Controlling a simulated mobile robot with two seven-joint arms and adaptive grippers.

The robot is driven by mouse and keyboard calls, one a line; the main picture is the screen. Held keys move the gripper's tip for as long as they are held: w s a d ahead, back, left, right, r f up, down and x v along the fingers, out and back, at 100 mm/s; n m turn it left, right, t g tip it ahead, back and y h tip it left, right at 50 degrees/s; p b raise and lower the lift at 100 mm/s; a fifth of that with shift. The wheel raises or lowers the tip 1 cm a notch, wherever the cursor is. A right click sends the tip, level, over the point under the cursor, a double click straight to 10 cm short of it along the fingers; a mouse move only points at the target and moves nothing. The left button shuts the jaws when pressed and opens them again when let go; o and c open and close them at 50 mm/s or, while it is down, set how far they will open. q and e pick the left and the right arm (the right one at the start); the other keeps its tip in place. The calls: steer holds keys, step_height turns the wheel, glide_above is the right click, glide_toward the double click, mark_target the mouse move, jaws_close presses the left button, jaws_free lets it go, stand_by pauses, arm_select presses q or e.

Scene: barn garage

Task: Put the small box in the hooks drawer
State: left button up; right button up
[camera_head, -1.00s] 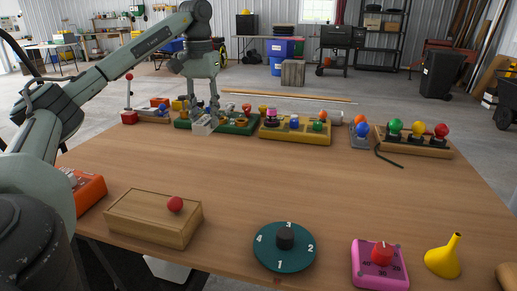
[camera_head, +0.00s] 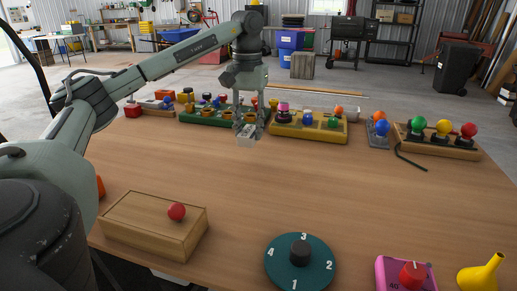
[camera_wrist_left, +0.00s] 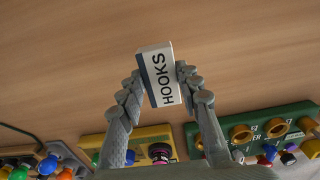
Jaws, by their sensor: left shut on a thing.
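The small box, white with a dark edge and the word HOOKS, is held between the fingers of my left gripper (camera_wrist_left: 160,85) in the left wrist view; the box itself (camera_wrist_left: 158,70) shows there clearly. In the head view the box (camera_head: 246,140) hangs below the left gripper (camera_head: 247,128), above the table in front of the green and yellow boards. A closed wooden box with a red knob (camera_head: 150,228), apparently the drawer, stands at the table's front left. No label shows on it. My right gripper is not in view.
A green board (camera_head: 208,117) and a yellow board (camera_head: 305,132) with coloured knobs stand along the back. A wooden stand with coloured balls (camera_head: 437,147) is at right. The table's middle is clear.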

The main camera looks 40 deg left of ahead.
mark_target(258, 162)
arm_select(q)
steer(key=shift+w+d+f, duration=0.3)
steer(key=shift+d+f, duration=0.15)
steer(key=shift+d, duration=0.1)
steer(key=shift+w+d+f, duration=0.25)
steer(key=shift+d+f, duration=0.15)
steer(key=shift+d, duration=0.1)
steer(key=shift+f, duration=2.05)
steer(key=o, duration=1.2)
steer(key=shift+r, duration=0.1)
